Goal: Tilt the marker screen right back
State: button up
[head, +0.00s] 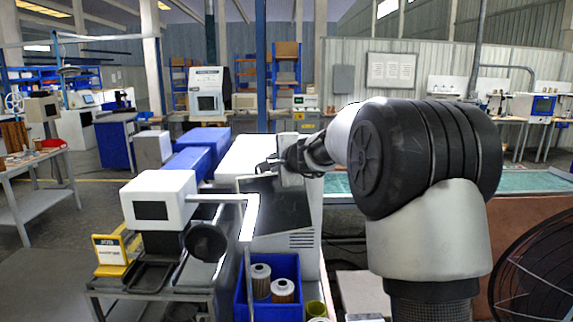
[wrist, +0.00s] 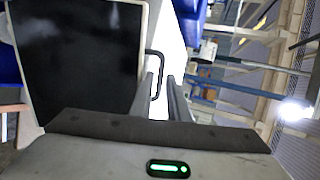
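The marker screen (head: 278,208) is a dark panel on the white machine in the middle of the head view, leaning at an angle. In the wrist view the screen (wrist: 78,55) fills the left side, dark inside a pale frame. A black loop handle (wrist: 162,62) stands out from its right edge. My gripper (head: 272,168) is at the screen's upper edge. In the wrist view my gripper's fingers (wrist: 161,80) stand apart with a bright gap between them. The handle's end reaches into this gap, close to the left finger; whether they touch I cannot tell.
A blue bin (head: 241,300) with filter cartridges (head: 283,290) stands below the screen. A white boxed device (head: 158,200) with an arm stands to the left, near a yellow sign (head: 116,252). A black fan (head: 535,270) is at the right.

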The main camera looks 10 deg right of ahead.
jog(key=v, duration=1.3)
jog(key=shift+s+b, duration=0.45)
